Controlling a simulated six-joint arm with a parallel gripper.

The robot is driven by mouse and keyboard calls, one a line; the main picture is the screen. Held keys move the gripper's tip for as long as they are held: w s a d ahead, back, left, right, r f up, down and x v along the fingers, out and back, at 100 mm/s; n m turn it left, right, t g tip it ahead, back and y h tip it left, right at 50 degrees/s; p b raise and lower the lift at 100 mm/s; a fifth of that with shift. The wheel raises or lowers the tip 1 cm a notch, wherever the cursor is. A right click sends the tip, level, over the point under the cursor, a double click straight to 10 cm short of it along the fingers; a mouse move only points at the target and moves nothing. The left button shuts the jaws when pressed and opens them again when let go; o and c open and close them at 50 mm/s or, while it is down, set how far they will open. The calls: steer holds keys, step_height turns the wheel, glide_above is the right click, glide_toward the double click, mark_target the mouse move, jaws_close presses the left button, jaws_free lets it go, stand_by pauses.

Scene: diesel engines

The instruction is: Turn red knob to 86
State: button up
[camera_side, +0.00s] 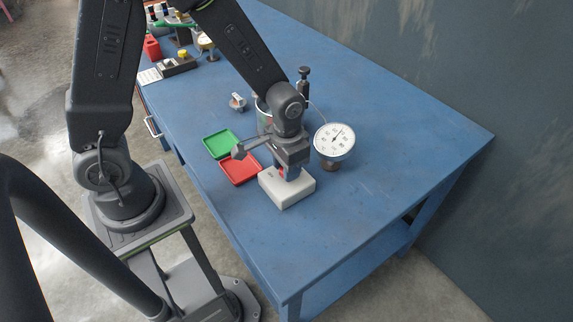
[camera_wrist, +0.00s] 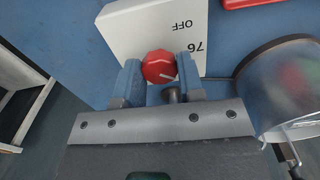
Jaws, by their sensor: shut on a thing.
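The red knob (camera_wrist: 159,66) sits on a white box (camera_wrist: 125,32) and has a pale pointer line at its lower right edge. The box is printed with "OFF" and "76"; no other mark on it is readable. My gripper (camera_wrist: 160,75) has its two blue fingers on either side of the knob, shut on it. In the side view my gripper (camera_side: 284,174) points down at the white box (camera_side: 288,192), and only a little red of the knob (camera_side: 281,172) shows. A round white dial gauge (camera_side: 334,139) stands to the right; its reading is too small to tell.
A red tray (camera_side: 240,170) and a green tray (camera_side: 221,144) lie left of the box on the blue table (camera_side: 400,130). A metal pot (camera_wrist: 285,90) stands close to my gripper. The table's right part is clear.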

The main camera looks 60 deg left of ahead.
steer(key=shift+m, duration=0.6)
steer(key=o, duration=0.9)
steer(key=shift+r, duration=0.15)
step_height(320, 180, up, 14)
steer(key=shift+f, duration=0.2)
